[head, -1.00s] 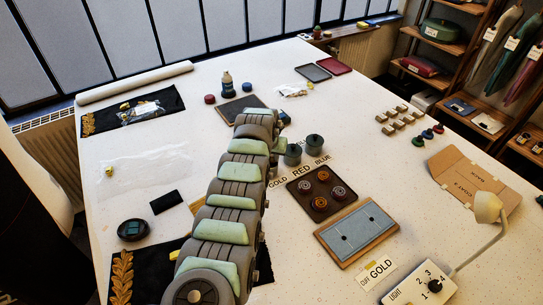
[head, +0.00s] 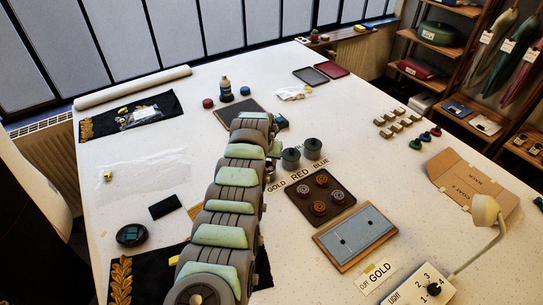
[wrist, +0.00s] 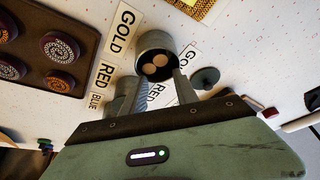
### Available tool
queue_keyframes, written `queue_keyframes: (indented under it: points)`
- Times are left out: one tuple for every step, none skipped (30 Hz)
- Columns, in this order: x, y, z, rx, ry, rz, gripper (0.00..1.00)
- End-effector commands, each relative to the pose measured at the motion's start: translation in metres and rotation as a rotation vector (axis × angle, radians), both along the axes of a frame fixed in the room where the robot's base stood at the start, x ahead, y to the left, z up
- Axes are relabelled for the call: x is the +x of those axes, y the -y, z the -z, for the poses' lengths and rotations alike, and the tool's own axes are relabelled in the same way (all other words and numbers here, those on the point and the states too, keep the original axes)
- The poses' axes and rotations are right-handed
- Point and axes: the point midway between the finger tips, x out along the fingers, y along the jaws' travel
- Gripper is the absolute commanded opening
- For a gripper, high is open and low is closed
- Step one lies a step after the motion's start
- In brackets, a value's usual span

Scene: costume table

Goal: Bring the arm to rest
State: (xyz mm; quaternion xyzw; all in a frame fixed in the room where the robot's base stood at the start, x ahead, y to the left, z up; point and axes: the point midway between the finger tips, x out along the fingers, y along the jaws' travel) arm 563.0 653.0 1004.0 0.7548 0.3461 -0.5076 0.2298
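My gripper (wrist: 160,80) has its two fingers apart, with table and a label showing between them in the wrist view. An open grey-green canister (wrist: 157,45) with round copper-brown discs inside is just beyond the fingertips; I cannot tell whether they touch it. My arm (head: 235,195) reaches over the table from the near edge, its end beside two grey-green canisters (head: 291,158) (head: 313,148). The arm partly hides the place near the GOLD label (head: 276,188).
Right of my arm are a dark tray (head: 340,205) with several round buttons, a blue-topped board (head: 355,236) and a lamp (head: 486,212). Left are a black cloth (head: 165,103), a clear plastic sheet (head: 140,170) and a dark round dish (head: 131,235). A bottle (head: 226,90) stands farther back.

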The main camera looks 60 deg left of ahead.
Motion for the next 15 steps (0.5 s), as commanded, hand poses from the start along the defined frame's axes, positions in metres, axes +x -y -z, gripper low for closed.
queue_keyframes:
  points:
    - [-0.002,0.006,0.002,-0.016,-0.012,0.004,0.46]
    - [-0.001,0.006,-0.001,-0.015,-0.011,0.004,0.46]
    - [0.000,0.006,-0.006,-0.014,-0.009,0.005,0.46]
    - [0.001,0.006,-0.009,-0.011,-0.007,0.005,0.46]
    - [0.002,0.005,-0.013,-0.009,-0.005,0.005,0.46]
    - [0.003,0.004,-0.017,-0.007,-0.003,0.006,0.46]
    - [0.003,0.004,-0.021,-0.006,-0.001,0.006,0.46]
    - [0.004,0.004,-0.024,-0.004,0.000,0.007,0.46]
    - [0.004,0.004,-0.028,-0.002,0.001,0.007,0.46]
    - [0.005,0.004,-0.031,-0.002,0.002,0.007,0.46]
    - [0.005,0.003,-0.034,-0.002,0.002,0.007,0.46]
    - [0.005,0.003,-0.038,0.000,0.003,0.007,0.46]
    - [0.005,0.003,-0.040,0.000,0.003,0.007,0.46]
    - [0.005,0.003,-0.043,0.000,0.003,0.007,0.46]
    - [0.006,0.003,-0.046,0.001,0.004,0.007,0.46]
